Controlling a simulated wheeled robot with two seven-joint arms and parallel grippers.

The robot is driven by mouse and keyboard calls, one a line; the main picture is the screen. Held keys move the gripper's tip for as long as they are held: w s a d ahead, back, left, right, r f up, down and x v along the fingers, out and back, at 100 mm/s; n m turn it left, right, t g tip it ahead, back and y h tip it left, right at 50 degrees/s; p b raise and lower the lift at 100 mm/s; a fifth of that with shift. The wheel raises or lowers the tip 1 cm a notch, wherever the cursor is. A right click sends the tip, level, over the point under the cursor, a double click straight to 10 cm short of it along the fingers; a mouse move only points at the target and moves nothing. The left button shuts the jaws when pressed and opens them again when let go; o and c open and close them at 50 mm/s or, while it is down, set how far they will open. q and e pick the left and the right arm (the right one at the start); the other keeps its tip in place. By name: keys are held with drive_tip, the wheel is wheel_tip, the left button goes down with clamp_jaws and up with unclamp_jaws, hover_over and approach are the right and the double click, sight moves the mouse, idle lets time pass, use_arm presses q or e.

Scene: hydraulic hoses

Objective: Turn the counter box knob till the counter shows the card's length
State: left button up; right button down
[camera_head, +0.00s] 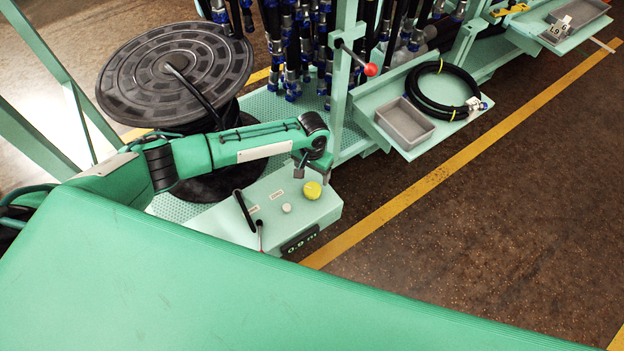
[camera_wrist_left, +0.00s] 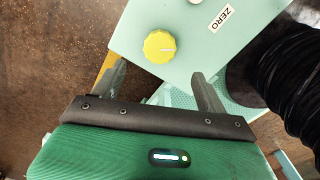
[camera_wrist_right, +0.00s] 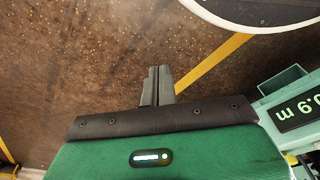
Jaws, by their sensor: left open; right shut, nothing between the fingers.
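The pale green counter box (camera_head: 335,208) stands at the near end of the green bench. Its yellow knob (camera_head: 312,190) is on the top, and its front display (camera_head: 300,243) reads 0.9 m. The display also shows in the right wrist view (camera_wrist_right: 297,112). My left gripper (camera_head: 313,168) is open, just beside and above the knob. In the left wrist view the knob (camera_wrist_left: 160,46) lies ahead of the open fingers (camera_wrist_left: 160,82), not between them. My right gripper (camera_wrist_right: 157,85) is shut and empty over the brown floor. I cannot make out a card with a length.
A grey button (camera_head: 287,208) and a dark lever are on the box top. A large black hose reel (camera_head: 180,70) stands behind my left arm. A grey tray (camera_head: 405,122) and a coiled black hose (camera_head: 445,110) lie on a shelf.

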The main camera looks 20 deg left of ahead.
use_arm(q)
drive_tip(key=shift+r, duration=2.3)
use_arm(e)
drive_tip(key=shift+s+d+f, duration=0.15)
drive_tip(key=shift+s+f, duration=0.15)
drive_tip(key=shift+f, duration=0.5)
use_arm(q)
drive_tip(key=shift+f, duration=0.1)
use_arm(e)
drive_tip(key=shift+s, duration=0.1)
